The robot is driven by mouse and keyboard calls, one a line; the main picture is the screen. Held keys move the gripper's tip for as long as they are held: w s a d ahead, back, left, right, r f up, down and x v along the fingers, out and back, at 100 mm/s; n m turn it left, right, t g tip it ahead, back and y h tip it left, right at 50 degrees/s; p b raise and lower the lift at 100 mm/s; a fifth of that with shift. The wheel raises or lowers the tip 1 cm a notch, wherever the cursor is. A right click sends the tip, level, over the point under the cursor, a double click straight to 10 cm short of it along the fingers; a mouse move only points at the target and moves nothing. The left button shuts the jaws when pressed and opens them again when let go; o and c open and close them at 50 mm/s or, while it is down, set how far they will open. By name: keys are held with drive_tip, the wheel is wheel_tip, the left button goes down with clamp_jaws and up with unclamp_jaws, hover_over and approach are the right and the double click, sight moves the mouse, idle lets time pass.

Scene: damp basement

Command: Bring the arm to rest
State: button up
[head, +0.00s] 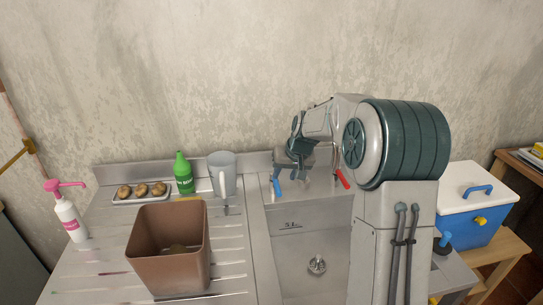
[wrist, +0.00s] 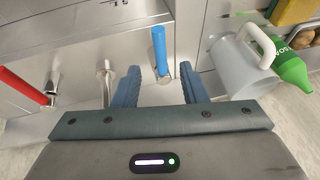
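My gripper (head: 287,172) is above the back of the steel sink, at the tap. In the wrist view its two blue fingers (wrist: 159,72) stand apart with a gap between them. The tap's blue lever (wrist: 160,45) shows in line with that gap, and I see no finger touching it. The blue lever also shows just below my gripper in the head view (head: 277,187). The tap's red lever (wrist: 20,86) is off to the left in the wrist view and to the right in the head view (head: 342,179). My arm hides part of the sink.
A clear pitcher (head: 222,175), green soap bottle (head: 183,173), tray of potatoes (head: 141,193), brown bin (head: 170,248) and pink-topped pump bottle (head: 68,215) stand left of the basin (head: 305,250). A blue and white cooler (head: 475,205) is at right. The wall is close behind.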

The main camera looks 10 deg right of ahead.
drive_tip(key=s+a+r+h, duration=0.1)
drive_tip(key=s+r, duration=0.2)
drive_tip(key=s, duration=0.6)
drive_tip(key=s+a+r+h, duration=0.1)
drive_tip(key=s+r, duration=0.2)
drive_tip(key=s, duration=0.6)
drive_tip(key=s+d+f+g, duration=0.1)
drive_tip(key=s, duration=1.6)
drive_tip(key=shift+s+d+f, duration=0.15)
drive_tip(key=shift+d+f, duration=0.05)
drive_tip(key=shift+f, duration=0.2)
